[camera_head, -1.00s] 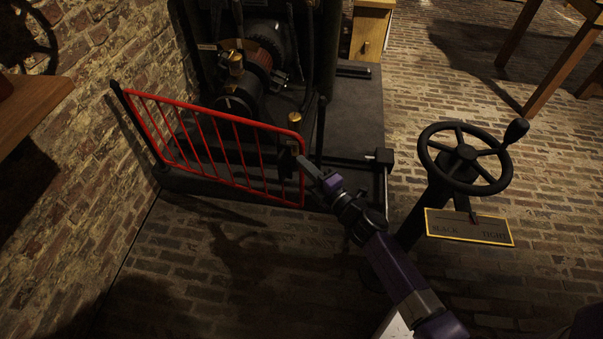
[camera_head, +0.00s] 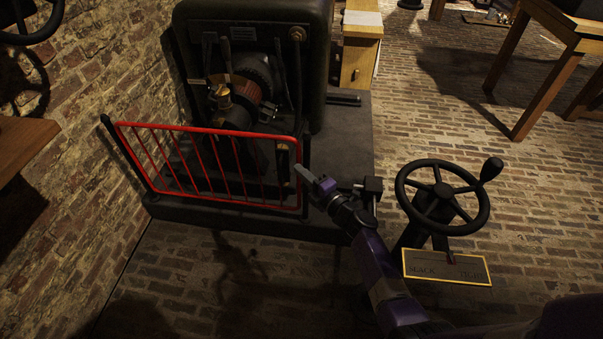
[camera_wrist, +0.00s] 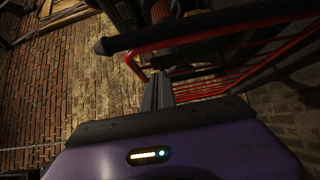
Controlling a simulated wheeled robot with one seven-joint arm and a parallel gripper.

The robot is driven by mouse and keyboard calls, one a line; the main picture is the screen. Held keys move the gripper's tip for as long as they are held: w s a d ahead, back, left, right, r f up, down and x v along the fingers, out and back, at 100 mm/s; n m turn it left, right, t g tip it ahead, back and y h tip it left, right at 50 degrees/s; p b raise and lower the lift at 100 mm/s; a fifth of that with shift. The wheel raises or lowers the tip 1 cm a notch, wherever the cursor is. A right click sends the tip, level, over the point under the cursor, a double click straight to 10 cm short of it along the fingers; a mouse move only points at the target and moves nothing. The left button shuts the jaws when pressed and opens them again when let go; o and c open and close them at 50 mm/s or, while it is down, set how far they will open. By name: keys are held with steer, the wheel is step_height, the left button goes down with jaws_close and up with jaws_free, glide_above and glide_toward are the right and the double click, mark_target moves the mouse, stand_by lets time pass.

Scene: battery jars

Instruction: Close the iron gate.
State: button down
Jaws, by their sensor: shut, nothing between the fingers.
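The red iron gate (camera_head: 215,165) stands upright in front of the dark machine. Its left side is at a black post (camera_head: 128,155) by the brick wall. Its right end is close beside a dark upright post (camera_head: 306,165); I cannot tell whether they touch or latch. My gripper (camera_head: 298,170) is shut and empty, its tip at the gate's right end. In the wrist view the shut fingers (camera_wrist: 158,92) point at the red gate rail (camera_wrist: 135,62), beside a black round-ended post (camera_wrist: 150,38). Contact is unclear.
The machine (camera_head: 250,60) stands on a dark base (camera_head: 345,135) behind the gate. A short black fitting (camera_head: 370,188) is right of my gripper. A black handwheel (camera_head: 442,198) with a gold-edged plate (camera_head: 447,267) stands further right. The brick floor in front is clear.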

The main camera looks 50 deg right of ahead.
steer(key=s+a, duration=0.1)
steer(key=s, duration=0.6)
steer(key=shift+s+a+p, duration=0.25)
steer(key=shift+s+p, duration=0.1)
steer(key=shift+p, duration=0.1)
steer(key=shift+w, duration=0.15)
